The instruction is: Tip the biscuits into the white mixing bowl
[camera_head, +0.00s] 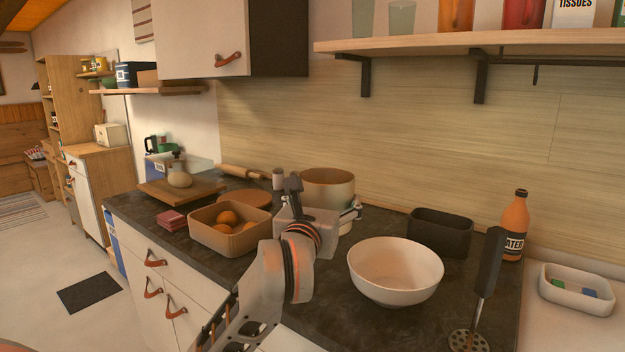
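A white mixing bowl (395,270) stands upright and looks empty on the dark counter, right of centre. A tan open box (228,240) to the left holds a few round orange-brown pieces (228,217); I cannot tell for sure whether these are the biscuits. My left gripper (325,198) is between box and bowl, in front of a tan round pot (327,183). Its fingers look spread, with nothing visible between them. It hides part of the pot's lower side, and I cannot tell whether it touches the pot. My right gripper is out of view.
A white tray (578,290) lies far right. A board (180,190) and rolling pin (240,173) lie at back left. A shelf (480,43) hangs above.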

